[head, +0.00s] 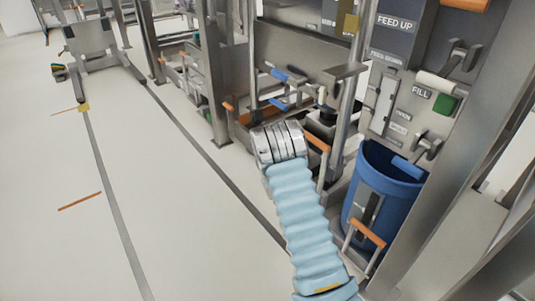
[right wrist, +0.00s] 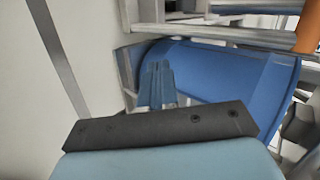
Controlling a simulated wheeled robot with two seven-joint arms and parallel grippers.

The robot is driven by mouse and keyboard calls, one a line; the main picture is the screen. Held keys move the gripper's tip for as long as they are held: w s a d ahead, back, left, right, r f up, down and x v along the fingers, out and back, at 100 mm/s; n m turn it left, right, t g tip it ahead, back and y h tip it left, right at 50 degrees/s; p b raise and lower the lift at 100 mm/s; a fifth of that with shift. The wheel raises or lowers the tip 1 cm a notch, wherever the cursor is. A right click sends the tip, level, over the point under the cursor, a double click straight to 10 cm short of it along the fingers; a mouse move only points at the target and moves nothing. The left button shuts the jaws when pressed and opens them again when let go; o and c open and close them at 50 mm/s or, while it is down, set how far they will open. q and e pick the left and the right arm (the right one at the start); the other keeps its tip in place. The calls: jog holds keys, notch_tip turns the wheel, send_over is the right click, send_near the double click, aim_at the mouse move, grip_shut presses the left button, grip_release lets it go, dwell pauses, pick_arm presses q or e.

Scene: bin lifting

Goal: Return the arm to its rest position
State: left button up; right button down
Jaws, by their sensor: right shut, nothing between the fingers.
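My right gripper (right wrist: 157,70) shows in the right wrist view with its narrow blue-grey fingers shut together and nothing between them. The blue bin (right wrist: 225,78) lies beyond the fingertips in that view; I cannot tell how wide the gap is. In the head view the blue bin (head: 355,190) stands upright at the lower right, under the grey panel. An arm of mine in a light blue ribbed sleeve with a silver ringed joint reaches up from the bottom, left of the bin. Its gripper cannot be made out there. My left gripper is in neither view.
A metal frame with posts and orange handles (head: 367,233) surrounds the bin closely. The control panel (head: 398,28) with "FEED UP" and "FILL" labels and a green button (head: 445,104) stands above it.

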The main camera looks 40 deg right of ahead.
jog(key=s+a+f+m+g+y, duration=0.1)
jog(key=s+a+f+m+y, duration=0.25)
jog(key=a+m, duration=0.35)
jog(key=s+a+f+m+g+y+p, duration=0.1)
jog(key=s+a+f+m+y, duration=0.3)
jog(key=a, duration=0.5)
jog(key=s+a+f+m+g+y, duration=0.15)
jog(key=s+a+f+m, duration=0.25)
jog(key=a+m, duration=0.4)
jog(key=s+a+r+m+t+y, duration=0.1)
jog(key=s+a+m, duration=0.3)
jog(key=a+m, duration=0.5)
jog(key=s+a+r+m+t+y, duration=0.1)
jog(key=s+a+r+m+y, duration=0.1)
jog(key=s+a+m, duration=0.3)
jog(key=a+m+y, duration=0.1)
jog(key=a+m, duration=0.2)
jog(key=m, duration=0.4)
jog(key=shift+a+m+p, duration=0.3)
jog(key=shift+a+p, duration=0.05)
